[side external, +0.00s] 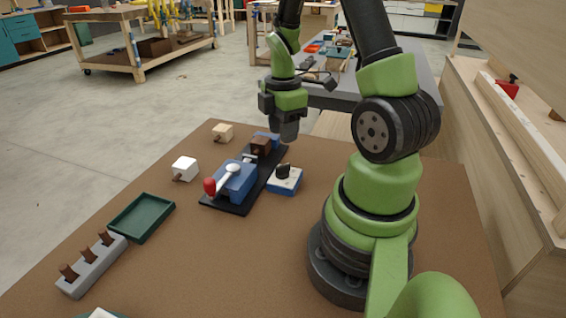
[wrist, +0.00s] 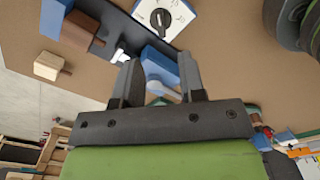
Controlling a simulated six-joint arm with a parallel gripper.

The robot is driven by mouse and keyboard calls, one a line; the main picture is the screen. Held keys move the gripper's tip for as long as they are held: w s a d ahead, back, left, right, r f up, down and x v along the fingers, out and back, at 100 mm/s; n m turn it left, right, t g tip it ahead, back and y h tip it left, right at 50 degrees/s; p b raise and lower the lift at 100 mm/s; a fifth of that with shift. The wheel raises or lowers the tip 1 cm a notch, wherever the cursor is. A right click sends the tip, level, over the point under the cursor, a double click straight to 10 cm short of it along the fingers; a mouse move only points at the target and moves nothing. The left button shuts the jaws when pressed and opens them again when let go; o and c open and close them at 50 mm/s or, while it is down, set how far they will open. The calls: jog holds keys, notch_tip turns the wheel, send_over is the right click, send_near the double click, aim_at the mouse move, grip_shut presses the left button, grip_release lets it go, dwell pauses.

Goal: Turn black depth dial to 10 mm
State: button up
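The black depth dial (side external: 283,171) sits on a white-faced blue block (side external: 285,188), on the brown table to the right of a black base plate. In the wrist view the dial (wrist: 160,19) is near the top, with marks around it too small to read. My gripper (side external: 289,138) hangs above the table, beyond the dial and near the far end of the plate. In the wrist view its fingers (wrist: 160,75) are apart. A blue part and a pale lever-like piece show between them; I see nothing clearly gripped. The gripper and dial are apart.
The black base plate (side external: 235,208) carries a blue clamp with a red-knobbed lever (side external: 222,180) and a brown block (side external: 261,146). The table's front middle is clear.

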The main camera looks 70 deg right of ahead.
aim_at(283, 166)
notch_tip(283, 166, down, 9)
dwell(0.4)
grip_shut()
